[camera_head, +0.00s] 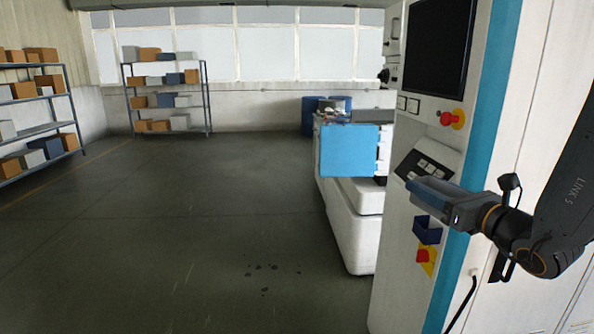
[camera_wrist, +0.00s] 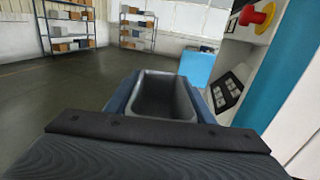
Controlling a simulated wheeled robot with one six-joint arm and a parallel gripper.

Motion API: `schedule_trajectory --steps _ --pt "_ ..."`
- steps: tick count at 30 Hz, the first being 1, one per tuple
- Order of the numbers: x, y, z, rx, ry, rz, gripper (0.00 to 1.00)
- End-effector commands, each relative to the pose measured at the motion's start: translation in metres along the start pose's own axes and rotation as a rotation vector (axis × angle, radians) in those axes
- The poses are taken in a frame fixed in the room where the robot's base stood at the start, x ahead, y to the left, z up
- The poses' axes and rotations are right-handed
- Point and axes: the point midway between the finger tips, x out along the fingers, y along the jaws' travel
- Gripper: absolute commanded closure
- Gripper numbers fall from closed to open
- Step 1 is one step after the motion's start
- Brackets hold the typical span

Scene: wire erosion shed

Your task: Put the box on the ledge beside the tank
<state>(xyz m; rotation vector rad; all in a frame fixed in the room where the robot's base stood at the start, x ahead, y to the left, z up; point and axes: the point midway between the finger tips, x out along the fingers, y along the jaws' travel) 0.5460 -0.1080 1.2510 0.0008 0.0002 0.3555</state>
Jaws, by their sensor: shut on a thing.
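My gripper (camera_head: 425,188) is raised at the right, in front of the white machine cabinet. In the wrist view my gripper (camera_wrist: 160,98) is shut on an open-topped grey box (camera_wrist: 165,112), with a blue finger along each side. The box looks empty and roughly level. In the head view the fingers largely hide it. A white machine with a bright blue panel (camera_head: 349,151), probably the tank, stands beyond to the left, apart from my gripper. A white ledge (camera_head: 357,195) runs below that panel; whether it is the task's ledge I cannot tell.
Racks (camera_head: 166,90) stand at the far left and back. The floor at left is clear.

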Motion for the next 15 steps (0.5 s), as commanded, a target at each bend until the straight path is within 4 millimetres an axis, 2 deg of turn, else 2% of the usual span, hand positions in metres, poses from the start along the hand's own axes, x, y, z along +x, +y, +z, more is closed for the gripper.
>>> schedule_trajectory --steps 1,3,15 --pt "0.002 0.005 -0.019 0.009 0.006 0.008 0.77" --pt "0.004 0.012 -0.040 0.009 0.006 0.016 0.77" --pt "0.015 0.045 -0.147 0.005 0.004 0.063 0.77"
